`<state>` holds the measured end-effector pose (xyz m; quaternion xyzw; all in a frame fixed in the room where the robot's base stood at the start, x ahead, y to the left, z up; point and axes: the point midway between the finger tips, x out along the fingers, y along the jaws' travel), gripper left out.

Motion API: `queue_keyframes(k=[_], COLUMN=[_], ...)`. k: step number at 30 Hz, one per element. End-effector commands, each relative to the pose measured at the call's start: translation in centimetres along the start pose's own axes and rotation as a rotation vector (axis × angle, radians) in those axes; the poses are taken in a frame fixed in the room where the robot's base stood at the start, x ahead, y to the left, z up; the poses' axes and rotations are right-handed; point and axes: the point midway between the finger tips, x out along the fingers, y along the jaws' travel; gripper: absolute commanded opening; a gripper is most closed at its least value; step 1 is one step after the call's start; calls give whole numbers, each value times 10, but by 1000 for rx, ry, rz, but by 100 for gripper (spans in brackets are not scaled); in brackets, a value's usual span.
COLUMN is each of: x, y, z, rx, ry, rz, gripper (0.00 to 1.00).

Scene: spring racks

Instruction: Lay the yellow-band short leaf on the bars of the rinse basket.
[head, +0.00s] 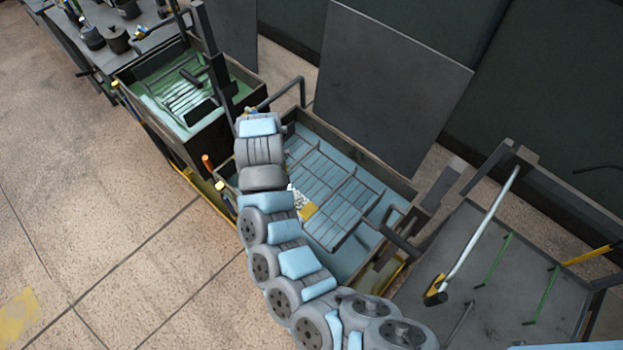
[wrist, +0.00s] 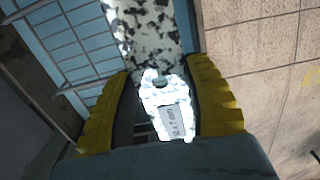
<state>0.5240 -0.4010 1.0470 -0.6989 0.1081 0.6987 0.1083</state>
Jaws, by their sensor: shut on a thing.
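In the wrist view, the yellow fingers of my gripper (wrist: 162,74) are shut around a speckled black-and-white leaf (wrist: 142,32). A bright white tag-like piece (wrist: 170,106) with dark marks sits between the fingers. The leaf runs out of the top of the wrist view. In the head view, a speckled bit of the leaf (head: 298,198) shows beside my arm, with a yellow patch at its end that looks like its band. My arm hides the gripper there. The leaf is over the left side of the barred rinse basket (head: 336,190); I cannot tell whether it touches the bars.
The basket sits in a dark-walled tank (head: 362,157) of blue liquid. A second tank (head: 150,80) with green liquid stands at upper left. A dark upright panel (head: 390,80) rises behind. At right is a grey tray (head: 500,285) with rods. Open floor (head: 100,200) lies left.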

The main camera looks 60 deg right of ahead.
Motion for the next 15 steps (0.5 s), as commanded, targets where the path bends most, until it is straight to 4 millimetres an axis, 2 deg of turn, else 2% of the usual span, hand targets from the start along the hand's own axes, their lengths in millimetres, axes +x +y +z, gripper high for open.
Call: queue_keyframes(k=[15], x=[19], y=[50], z=[9], rx=[2], ry=[-1], rz=[1], gripper=[11])
